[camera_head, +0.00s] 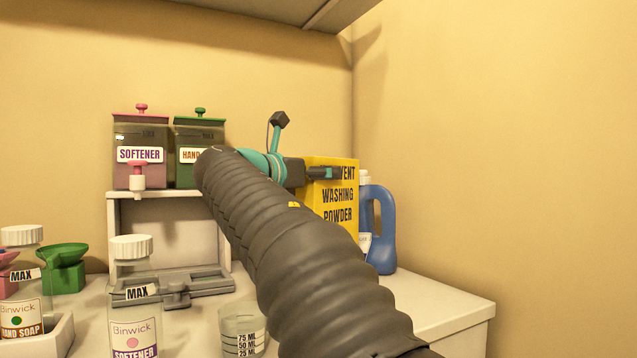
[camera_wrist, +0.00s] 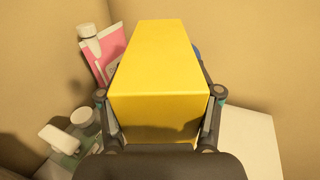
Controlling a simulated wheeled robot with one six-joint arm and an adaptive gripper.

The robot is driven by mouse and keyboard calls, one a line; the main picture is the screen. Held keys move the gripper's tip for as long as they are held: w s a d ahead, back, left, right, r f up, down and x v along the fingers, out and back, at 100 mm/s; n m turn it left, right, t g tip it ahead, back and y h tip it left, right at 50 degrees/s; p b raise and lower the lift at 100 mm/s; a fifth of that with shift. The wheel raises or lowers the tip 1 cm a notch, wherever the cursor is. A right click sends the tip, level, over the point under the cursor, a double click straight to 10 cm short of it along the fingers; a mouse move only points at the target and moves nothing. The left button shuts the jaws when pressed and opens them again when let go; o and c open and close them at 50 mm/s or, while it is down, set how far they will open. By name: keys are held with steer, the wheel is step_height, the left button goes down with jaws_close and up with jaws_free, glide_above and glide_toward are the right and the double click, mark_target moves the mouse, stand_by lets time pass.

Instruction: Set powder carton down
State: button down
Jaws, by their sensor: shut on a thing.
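The powder carton (camera_head: 338,201) is yellow with dark "WASHING POWDER" lettering, in the right half of the head view. My gripper (camera_head: 322,173) is shut on it near its upper part. In the wrist view the carton (camera_wrist: 158,75) fills the middle, with a finger of my gripper (camera_wrist: 158,118) on each side. My dark ribbed arm hides the carton's lower left and its base in the head view. I cannot tell whether the carton touches the counter (camera_head: 450,312).
A blue bottle (camera_head: 382,230) stands right of the carton. Softener (camera_head: 140,150) and hand soap (camera_head: 198,140) dispensers stand on a white riser (camera_head: 170,215). A softener bottle (camera_head: 133,310) and measuring cup (camera_head: 242,325) stand in front. The counter's right end is clear.

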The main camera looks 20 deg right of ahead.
steer(key=shift+f, duration=0.15)
steer(key=shift+c, duration=0.8)
jaws_free()
steer(key=shift+f, duration=0.15)
steer(key=p+v, duration=0.2)
steer(key=v, duration=1)
steer(key=shift+p, duration=0.3)
